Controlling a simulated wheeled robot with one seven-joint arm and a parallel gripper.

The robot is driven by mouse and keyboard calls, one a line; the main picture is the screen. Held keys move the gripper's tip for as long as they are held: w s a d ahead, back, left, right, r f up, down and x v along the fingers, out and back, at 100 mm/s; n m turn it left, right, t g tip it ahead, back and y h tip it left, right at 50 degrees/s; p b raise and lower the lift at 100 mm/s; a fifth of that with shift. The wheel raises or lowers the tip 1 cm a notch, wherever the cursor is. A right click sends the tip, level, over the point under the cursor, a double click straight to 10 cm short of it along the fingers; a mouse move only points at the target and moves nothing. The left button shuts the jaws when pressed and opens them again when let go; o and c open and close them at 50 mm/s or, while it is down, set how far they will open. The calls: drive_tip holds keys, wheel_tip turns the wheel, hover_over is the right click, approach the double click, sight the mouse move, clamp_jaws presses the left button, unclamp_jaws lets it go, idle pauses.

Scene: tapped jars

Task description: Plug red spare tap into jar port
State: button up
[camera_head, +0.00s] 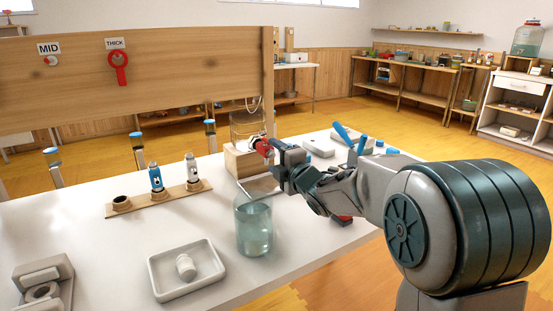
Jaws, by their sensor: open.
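A clear jar (247,122) stands on a wooden block (240,162) behind my gripper. A red tap (263,147) is at the jar's lower front, right by my gripper's tips. My gripper (274,153) is open, with its jaws beside the tap. The jar port is hidden behind the tap and gripper, so I cannot tell whether the tap sits in it. A wooden rack (178,196) on the table holds two upright fittings, one blue and white (156,178) and one grey and white (191,168). Its left socket (121,203) is empty.
A glass vessel (254,228) stands in front of the block, close to my arm. A white tray (187,270) holds a white ribbed piece. A wooden panel (130,85) with MID and THICK labels rises behind the table.

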drive_tip(key=shift+s+d, duration=0.1)
drive_tip(key=shift+s, duration=0.05)
drive_tip(key=shift+b+v, duration=0.8)
drive_tip(key=shift+v, duration=1.05)
drive_tip(key=shift+s+d, duration=0.15)
drive_tip(key=shift+s, duration=0.05)
drive_tip(key=p+v, duration=0.1)
drive_tip(key=v, duration=1.3)
drive_tip(key=shift+w+r+p, duration=0.1)
drive_tip(key=shift+p, duration=0.2)
